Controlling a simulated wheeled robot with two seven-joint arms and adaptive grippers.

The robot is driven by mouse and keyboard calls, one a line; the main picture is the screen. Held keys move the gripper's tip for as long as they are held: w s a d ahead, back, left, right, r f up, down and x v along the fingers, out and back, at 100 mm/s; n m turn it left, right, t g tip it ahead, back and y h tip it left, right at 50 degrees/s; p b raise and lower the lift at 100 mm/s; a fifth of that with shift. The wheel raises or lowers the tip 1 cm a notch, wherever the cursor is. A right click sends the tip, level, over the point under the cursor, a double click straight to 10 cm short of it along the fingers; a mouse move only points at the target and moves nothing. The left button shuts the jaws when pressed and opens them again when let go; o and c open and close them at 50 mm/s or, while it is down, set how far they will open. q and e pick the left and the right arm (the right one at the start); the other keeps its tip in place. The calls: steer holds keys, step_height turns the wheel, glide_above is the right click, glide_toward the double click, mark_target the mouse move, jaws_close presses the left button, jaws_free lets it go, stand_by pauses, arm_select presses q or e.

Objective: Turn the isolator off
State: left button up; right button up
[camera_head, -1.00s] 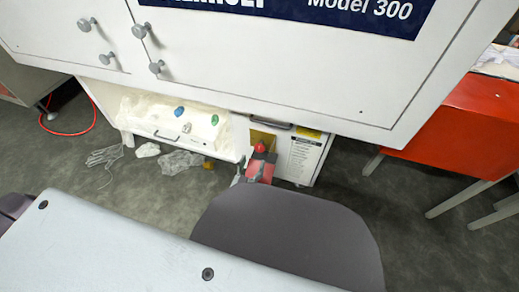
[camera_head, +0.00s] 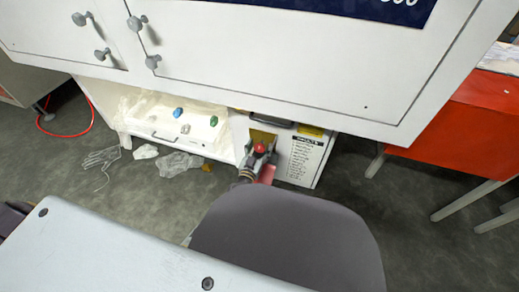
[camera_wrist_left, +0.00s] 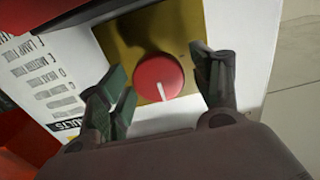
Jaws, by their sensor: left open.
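The isolator is a round red knob (camera_wrist_left: 159,76) with a white pointer line on a yellow plate (camera_wrist_left: 122,40). The plate is on the front of the white cabinet. In the left wrist view the pointer line runs down toward the gripper's palm. In the head view the red knob (camera_head: 260,148) is small, below the big white housing. My left gripper (camera_wrist_left: 158,68) is open, with one dark finger on either side of the knob and visible gaps to both. I cannot tell whether the fingertips reach the knob's depth. My right gripper is not in view.
A printed label (camera_head: 303,155) is right of the knob. The white housing (camera_head: 260,60) overhangs the knob. A red-topped bench (camera_head: 470,130) stands at right.

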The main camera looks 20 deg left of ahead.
arm_select(q)
steer(key=shift+w, duration=0.2)
steer(key=shift+c, duration=0.3)
steer(key=c, duration=0.9)
steer(key=shift+c, duration=0.3)
